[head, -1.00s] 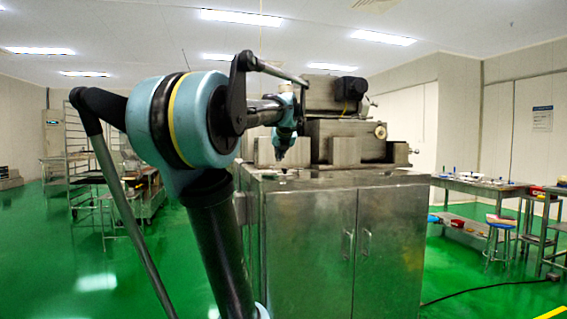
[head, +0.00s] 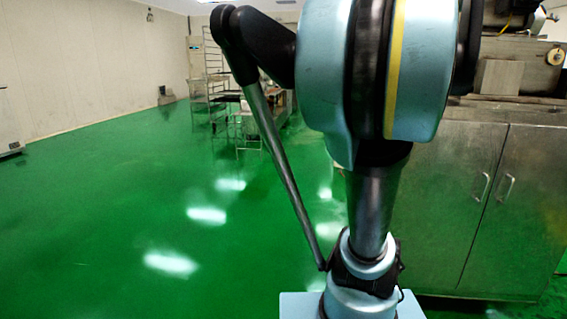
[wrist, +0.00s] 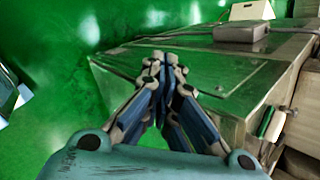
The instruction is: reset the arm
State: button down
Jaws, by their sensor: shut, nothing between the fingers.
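My gripper (wrist: 154,62) shows in the wrist view, with its fingertips together and nothing between them. It is over the metal top of a cabinet (wrist: 225,80), apart from it as far as I can tell. In the head view my own arm fills the middle and hides part of the scene, and the gripper itself does not show there. The steel encrusting machine (head: 500,75) stands at the right of the head view on its two-door cabinet (head: 440,205), partly behind my arm.
Wire rack trolleys (head: 215,75) stand at the back left. The green floor (head: 110,220) on the left is wide and clear. In the wrist view a grey box (wrist: 240,32) and a white piece (wrist: 252,10) are at the top right, and metal machine parts (wrist: 298,95) are at the right.

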jog(key=s+a+f+n+g, duration=0.2)
jog(key=s+a+f+n, duration=0.1)
jog(key=s+f+n, duration=0.4)
jog(key=s+a+f+n+g, duration=0.2)
jog(key=s+a+f+n, duration=0.2)
jog(key=s+f+n, duration=0.4)
jog(key=s+a+f+n+g, duration=0.1)
jog(key=s+a+f+n, duration=0.3)
jog(key=f, duration=0.9)
jog(key=s+n, duration=0.3)
jog(key=n, duration=0.2)
jog(key=shift+s+a+f+g, duration=0.2)
jog(key=shift+s+f+g, duration=0.1)
jog(key=shift+s+g, duration=0.1)
jog(key=shift+s, duration=0.1)
